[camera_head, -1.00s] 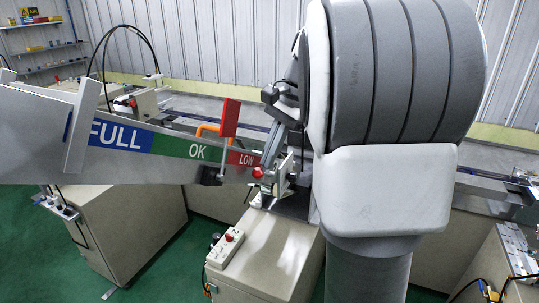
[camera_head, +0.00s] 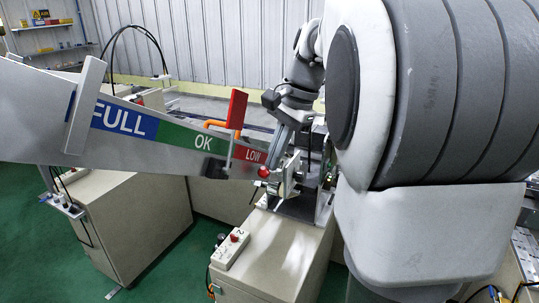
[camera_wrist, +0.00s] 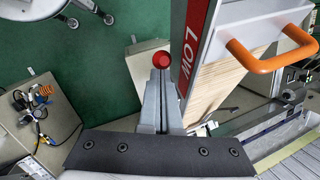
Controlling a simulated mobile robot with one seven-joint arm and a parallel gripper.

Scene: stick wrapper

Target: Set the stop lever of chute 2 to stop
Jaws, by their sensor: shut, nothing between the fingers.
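The chute (camera_head: 120,140), with its blue FULL, green OK and red LOW bands, slopes down to the right in the head view. The stop lever's red ball knob (camera_head: 263,171) is at its low end; the knob also shows in the wrist view (camera_wrist: 161,59). My gripper (camera_head: 272,160) reaches down from above to the knob. In the wrist view my gripper (camera_wrist: 160,76) is shut and empty, its fingertips right at the knob. I cannot tell whether they touch. The lever's arm is mostly hidden behind the fingers.
A red flag (camera_head: 237,110) stands at the chute's side. An orange handle (camera_wrist: 268,58) is right of the chute in the wrist view, near wooden sticks (camera_wrist: 215,88). A beige cabinet (camera_head: 280,250) with a white switch box (camera_head: 230,248) stands below.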

